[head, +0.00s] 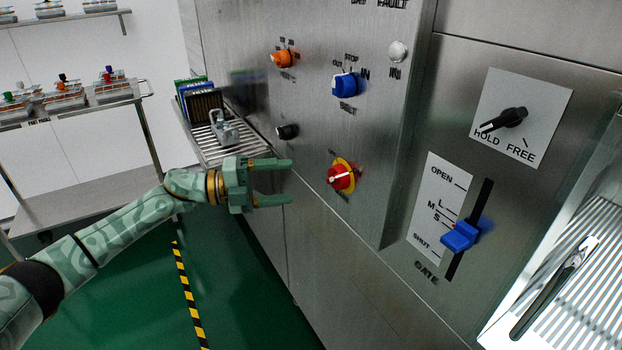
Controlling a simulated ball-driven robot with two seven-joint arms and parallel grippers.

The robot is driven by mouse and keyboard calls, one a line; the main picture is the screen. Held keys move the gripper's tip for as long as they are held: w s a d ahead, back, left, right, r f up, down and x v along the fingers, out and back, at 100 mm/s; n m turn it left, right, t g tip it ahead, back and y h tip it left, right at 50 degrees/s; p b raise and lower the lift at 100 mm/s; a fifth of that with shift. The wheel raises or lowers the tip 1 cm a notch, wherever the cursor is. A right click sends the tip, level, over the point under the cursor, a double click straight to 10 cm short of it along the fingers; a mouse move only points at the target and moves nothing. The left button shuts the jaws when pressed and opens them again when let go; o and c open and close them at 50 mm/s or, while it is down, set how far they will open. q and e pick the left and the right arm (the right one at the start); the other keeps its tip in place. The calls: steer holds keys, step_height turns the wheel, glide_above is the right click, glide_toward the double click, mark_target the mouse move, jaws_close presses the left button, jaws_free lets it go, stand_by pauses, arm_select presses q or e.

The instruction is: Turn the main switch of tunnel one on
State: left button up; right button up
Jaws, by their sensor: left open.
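A red rotary switch (340,178) on a yellow round plate sits low on the steel panel (300,225) and looks like the main switch. Its label is too small to read. My left gripper (291,181) is open and empty, with its two green fingers pointing right toward the red switch. The fingertips are a little left of the switch, apart from it in the picture. My right gripper is not in view.
An orange knob (283,58), a blue knob (346,85), a black knob (288,131) and a white lamp (398,51) are on the same panel. At right are a HOLD/FREE switch (508,118) and a blue gate lever (461,235). A shelf rack (75,105) stands left.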

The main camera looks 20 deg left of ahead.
arm_select(q)
steer(key=v, duration=0.6)
steer(key=shift+a, duration=0.25)
steer(key=shift+s, duration=0.1)
